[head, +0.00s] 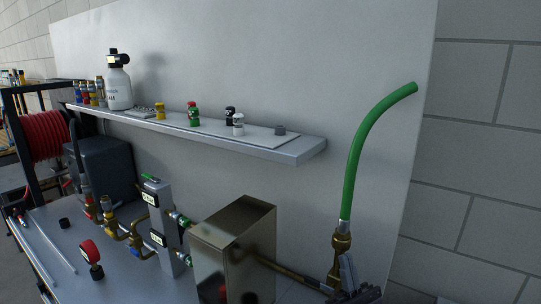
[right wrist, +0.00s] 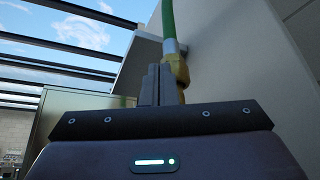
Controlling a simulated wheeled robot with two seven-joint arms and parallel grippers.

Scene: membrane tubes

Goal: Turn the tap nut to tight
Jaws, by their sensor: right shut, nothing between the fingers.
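The brass tap nut (head: 341,242) sits at the lower end of an upright green hose (head: 358,150), near the right end of the bench. It also shows in the right wrist view (right wrist: 178,72), just beyond and to the right of my fingertips. My right gripper (head: 346,264) is at the lower right of the head view, just below the nut. In the right wrist view its fingers (right wrist: 153,84) are together and empty. I cannot tell whether they touch the brass. The tap body is partly hidden by my gripper. My left gripper is not in view.
A brass-coloured metal box (head: 222,255) stands left of the tap, with a pipe running between them. A wall shelf (head: 300,151) with small coloured fittings and a white bottle (head: 119,88) is above. The wall panel (head: 395,200) is close behind the tap.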

